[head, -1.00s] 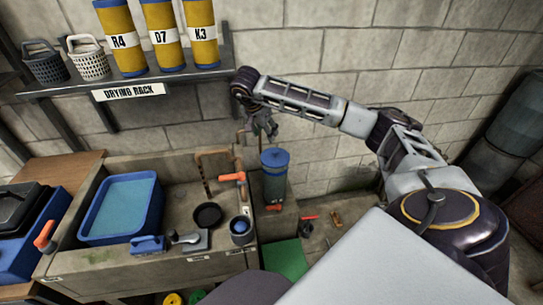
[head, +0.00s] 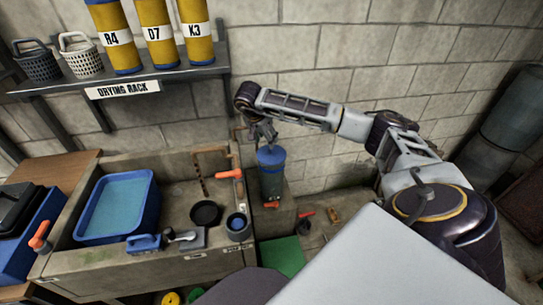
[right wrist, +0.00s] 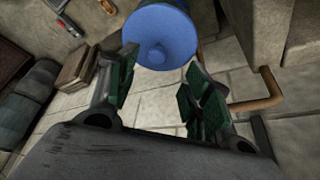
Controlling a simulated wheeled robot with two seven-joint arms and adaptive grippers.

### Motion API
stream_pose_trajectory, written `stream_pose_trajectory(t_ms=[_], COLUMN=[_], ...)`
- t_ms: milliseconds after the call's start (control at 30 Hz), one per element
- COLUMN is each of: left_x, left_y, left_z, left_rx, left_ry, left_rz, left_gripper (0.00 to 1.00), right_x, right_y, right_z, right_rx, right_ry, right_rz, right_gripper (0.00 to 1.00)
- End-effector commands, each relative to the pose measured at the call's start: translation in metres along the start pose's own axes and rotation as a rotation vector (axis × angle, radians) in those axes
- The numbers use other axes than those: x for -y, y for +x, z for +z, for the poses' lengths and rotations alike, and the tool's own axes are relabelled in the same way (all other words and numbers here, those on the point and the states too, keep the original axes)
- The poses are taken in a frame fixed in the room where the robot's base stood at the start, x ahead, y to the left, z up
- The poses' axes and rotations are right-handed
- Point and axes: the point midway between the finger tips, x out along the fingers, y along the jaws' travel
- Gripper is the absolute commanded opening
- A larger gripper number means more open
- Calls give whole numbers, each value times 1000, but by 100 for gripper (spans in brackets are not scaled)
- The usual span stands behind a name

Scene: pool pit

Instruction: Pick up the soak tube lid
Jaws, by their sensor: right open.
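The soak tube lid (head: 270,155) is a blue round cap on top of an upright grey-blue tube (head: 272,182) beside the sink. In the right wrist view the lid (right wrist: 158,37) shows as a blue disc with a small knob at its centre, just beyond the fingertips. My right gripper (head: 264,136) is just above the lid, pointing down. In the right wrist view its two dark-green-padded fingers (right wrist: 160,84) are apart with nothing between them. Whether a fingertip touches the lid I cannot tell. My left gripper is not in view.
A concrete sink (head: 175,172) with a blue water tub (head: 118,207) stands left of the tube. An orange-handled tap (head: 229,174) is close to the tube's left. The drying rack shelf (head: 130,84) with yellow tubes is above left. The block wall is behind.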

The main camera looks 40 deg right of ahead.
Motion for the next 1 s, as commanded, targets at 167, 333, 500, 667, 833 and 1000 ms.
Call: stream_pose_trajectory(t_ms=[167, 333, 500, 667, 833, 1000], left_x=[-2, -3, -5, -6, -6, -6], left_y=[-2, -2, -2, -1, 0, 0], left_z=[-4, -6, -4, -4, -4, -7], left_rx=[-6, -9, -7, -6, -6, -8], left_ry=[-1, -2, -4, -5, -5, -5], left_rz=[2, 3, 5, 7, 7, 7], left_gripper=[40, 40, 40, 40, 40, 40], right_x=[0, 0, 0, -1, -3, -4], right_y=[16, 19, 19, 22, 35, 54], right_z=[0, 0, 0, 0, -2, -3], right_rx=[0, 0, 0, 0, -1, 1], right_ry=[0, 0, 0, 0, 1, 0], right_rz=[0, -1, -1, 0, 1, 1], right_gripper=[50, 50, 50, 50, 50, 50])
